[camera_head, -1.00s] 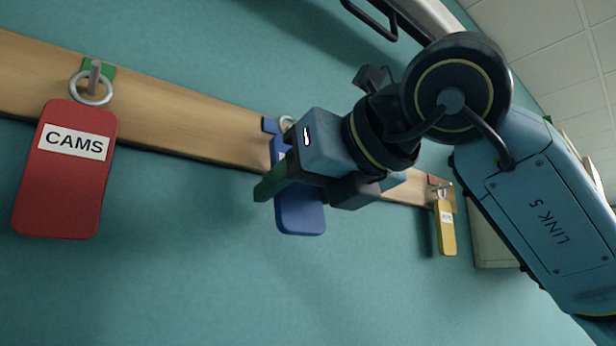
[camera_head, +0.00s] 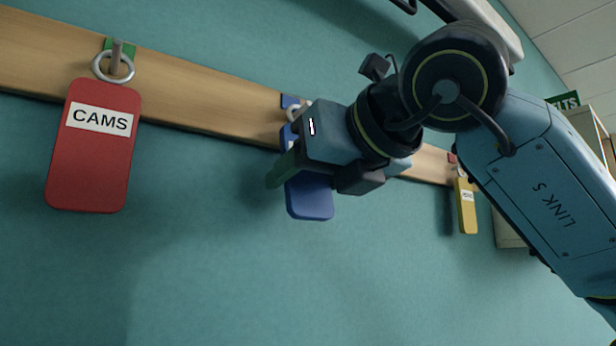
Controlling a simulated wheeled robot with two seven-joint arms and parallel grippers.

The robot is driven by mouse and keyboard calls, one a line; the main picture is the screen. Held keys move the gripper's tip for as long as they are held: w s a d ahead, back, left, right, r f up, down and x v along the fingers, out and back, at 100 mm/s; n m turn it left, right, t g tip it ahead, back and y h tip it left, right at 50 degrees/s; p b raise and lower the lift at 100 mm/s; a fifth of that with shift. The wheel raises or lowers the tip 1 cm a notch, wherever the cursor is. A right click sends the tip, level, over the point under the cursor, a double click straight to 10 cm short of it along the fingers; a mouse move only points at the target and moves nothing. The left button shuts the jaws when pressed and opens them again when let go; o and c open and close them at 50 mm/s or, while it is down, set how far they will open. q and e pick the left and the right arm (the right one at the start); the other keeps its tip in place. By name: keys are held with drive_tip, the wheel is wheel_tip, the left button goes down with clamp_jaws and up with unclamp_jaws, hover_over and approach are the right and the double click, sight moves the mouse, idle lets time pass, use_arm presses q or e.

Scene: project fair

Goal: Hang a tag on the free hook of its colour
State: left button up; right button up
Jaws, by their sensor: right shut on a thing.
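My right gripper (camera_head: 322,180) is shut on a blue tag (camera_head: 310,200) in front of the wooden rail. Its fingers lie on either side of the tag, and the gripper body covers the tag's upper part. A blue patch (camera_head: 289,100) on the rail is just above, with part of a metal ring beside it. Whether that ring is around the hook cannot be told. A red tag (camera_head: 96,165) labelled CAMS hangs by its ring from the hook on the green patch (camera_head: 122,47). A yellow tag (camera_head: 467,212) hangs near the red patch (camera_head: 452,158). My left gripper is out of view.
The wooden rail (camera_head: 205,105) runs across the teal wall and slopes down to the right. The wall below it is clear.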

drive_tip(key=o, duration=0.9)
drive_tip(key=shift+c, duration=0.2)
drive_tip(key=shift+s, duration=0.1)
drive_tip(key=b+v, duration=0.3)
drive_tip(key=v, duration=1)
drive_tip(key=shift+s, duration=0.15)
drive_tip(key=shift+d, duration=0.1)
